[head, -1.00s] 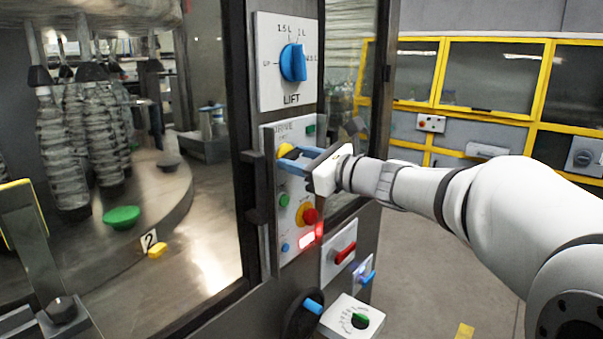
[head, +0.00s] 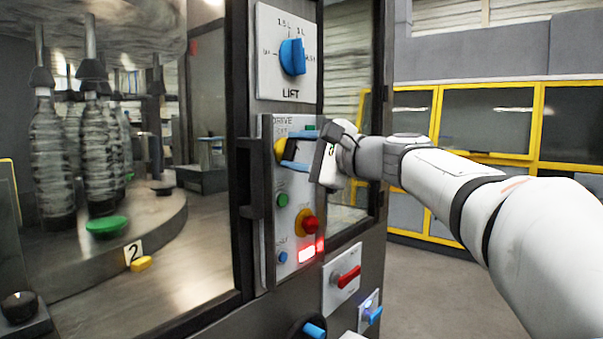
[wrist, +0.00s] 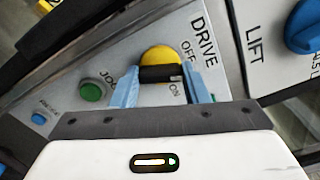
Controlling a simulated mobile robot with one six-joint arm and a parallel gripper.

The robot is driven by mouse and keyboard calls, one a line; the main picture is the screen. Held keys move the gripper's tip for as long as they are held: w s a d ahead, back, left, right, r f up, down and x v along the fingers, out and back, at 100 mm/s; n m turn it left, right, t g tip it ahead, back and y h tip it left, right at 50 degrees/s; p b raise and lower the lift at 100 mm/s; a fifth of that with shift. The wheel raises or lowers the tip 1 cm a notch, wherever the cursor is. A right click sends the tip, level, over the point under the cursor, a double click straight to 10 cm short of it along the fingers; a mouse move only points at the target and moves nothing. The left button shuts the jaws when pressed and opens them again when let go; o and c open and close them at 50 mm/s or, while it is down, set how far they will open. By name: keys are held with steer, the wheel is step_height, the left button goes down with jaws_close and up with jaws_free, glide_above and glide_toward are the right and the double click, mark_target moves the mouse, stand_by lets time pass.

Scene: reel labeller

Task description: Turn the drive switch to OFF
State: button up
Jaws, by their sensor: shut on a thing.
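The drive switch is a round yellow disc (wrist: 160,54) with a black handle (wrist: 161,74) across it. It sits under the DRIVE lettering, with OFF and ON printed beside it. The yellow disc also shows in the head view (head: 280,151), partly behind the fingers. My gripper (wrist: 160,76) has its two blue fingers on either side of the black handle and is shut on it. In the head view my gripper (head: 288,150) reaches the panel from the right, one finger above the other. The handle's end lies between the OFF and ON marks; its exact setting is unclear.
The LIFT knob (head: 292,57) is just above. Below are a green button (head: 282,200), a red button on yellow (head: 310,225), a lit red lamp (head: 307,254) and a red-handled switch (head: 347,277). A dark upright handle (head: 250,205) stands left of the panel.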

steer(key=shift+f+n+b, duration=0.1)
steer(key=shift+n+b, duration=1.95)
steer(key=shift+n, duration=0.15)
steer(key=o, duration=1)
steer(key=shift+a, duration=0.1)
steer(key=v, duration=0.8)
steer(key=shift+a, duration=0.1)
